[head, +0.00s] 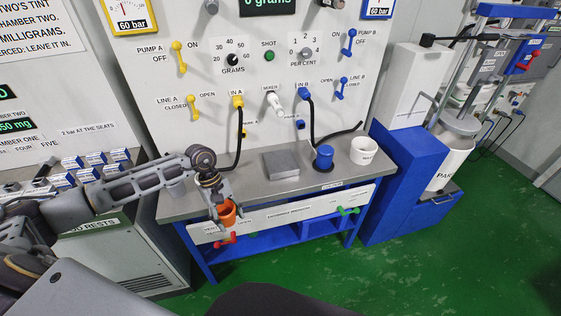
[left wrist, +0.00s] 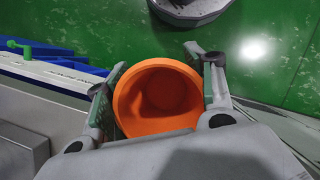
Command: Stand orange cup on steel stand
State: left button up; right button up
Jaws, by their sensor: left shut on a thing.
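The orange cup (head: 229,215) is between the fingers of my left gripper (head: 221,208), near the front left edge of the bench in the head view. The left gripper is shut on the cup, and its fingers partly hide it. In the left wrist view, the cup (left wrist: 158,98) shows its open mouth between the two fingers (left wrist: 160,90), and its inside looks empty. The steel stand (head: 281,164) looks like a low grey square block on the bench top, to the right of and behind the cup. Its top is bare. My right gripper is not in view.
A blue cup-like piece (head: 323,157) and a white cup (head: 364,150) stand right of the stand. Black hoses (head: 312,122) hang from the panel behind. A white front rail (head: 287,213) carries red and green handles. Bench top (head: 255,192) before the stand is clear.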

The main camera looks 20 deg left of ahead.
pick_arm(q)
jog(key=w+r+n, duration=0.1)
jog(key=w+d+n+t, duration=0.1)
jog(key=n, duration=0.1)
jog(key=shift+d+r+n, duration=0.3)
jog(key=shift+r, duration=0.05)
jog(key=w+d+n+t, duration=0.1)
jog(key=n, duration=0.2)
jog(key=w+d+r+n+t, duration=0.1)
jog(key=n, duration=0.3)
jog(key=w+d+r+n+t, duration=0.1)
jog(key=n+t, duration=0.1)
jog(key=n, duration=0.2)
jog(key=shift+w+d+r+y, duration=0.15)
jog(key=shift+w+r+y, duration=0.05)
jog(key=shift+y, duration=0.2)
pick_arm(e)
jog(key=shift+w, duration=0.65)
pick_arm(q)
jog(key=shift+w+n, duration=0.15)
jog(key=shift+n, duration=0.15)
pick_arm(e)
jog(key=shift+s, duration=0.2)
